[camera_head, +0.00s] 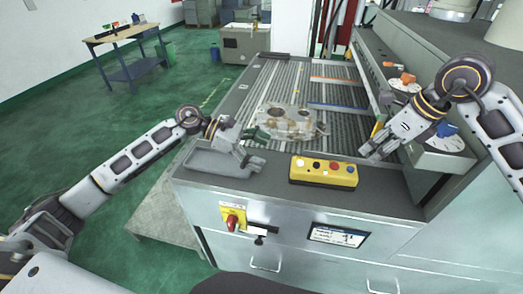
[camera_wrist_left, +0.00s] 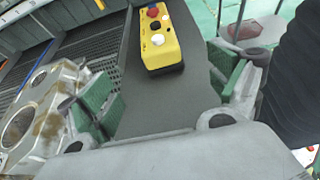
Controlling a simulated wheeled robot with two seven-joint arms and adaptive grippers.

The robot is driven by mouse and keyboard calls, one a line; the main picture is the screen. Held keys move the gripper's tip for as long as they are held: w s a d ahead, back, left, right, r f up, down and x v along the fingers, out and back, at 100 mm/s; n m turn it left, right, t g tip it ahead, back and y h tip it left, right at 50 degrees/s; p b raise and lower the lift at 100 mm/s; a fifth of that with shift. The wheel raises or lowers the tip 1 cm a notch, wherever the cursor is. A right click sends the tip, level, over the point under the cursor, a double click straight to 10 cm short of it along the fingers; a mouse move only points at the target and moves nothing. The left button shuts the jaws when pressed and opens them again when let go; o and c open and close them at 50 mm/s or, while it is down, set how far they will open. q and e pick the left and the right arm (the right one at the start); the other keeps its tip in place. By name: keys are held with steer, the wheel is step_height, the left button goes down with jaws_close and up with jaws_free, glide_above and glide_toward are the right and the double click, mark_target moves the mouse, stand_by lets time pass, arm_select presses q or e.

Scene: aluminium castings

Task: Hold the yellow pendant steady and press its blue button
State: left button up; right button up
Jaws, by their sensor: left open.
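The yellow pendant (camera_head: 323,180) lies on the grey front ledge of the machine, with a row of buttons on top. In the left wrist view the pendant (camera_wrist_left: 162,58) is beyond my fingers and apart from them. Red, black and white buttons show there; I cannot make out a blue one. My left gripper (camera_head: 256,147) is open and empty, left of the pendant; its green-padded fingers are wide apart in the left wrist view (camera_wrist_left: 168,100). My right gripper (camera_head: 369,153) is just right of the pendant, pointing down; its finger gap is unclear.
An aluminium casting (camera_head: 286,121) lies on the slatted bed behind the ledge; it is close to my left finger in the left wrist view (camera_wrist_left: 38,112). A grey tray (camera_head: 205,168) is at the ledge's left corner. A red rotary switch (camera_head: 232,219) is on the front panel.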

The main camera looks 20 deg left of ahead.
mark_target(303, 168)
arm_select(q)
steer(key=shift+d, duration=0.1)
steer(key=shift+x, duration=6.8)
steer(key=c, duration=1.3)
steer(key=shift+c, duration=0.8)
arm_select(e)
steer(key=shift+c, duration=0.5)
jaws_close()
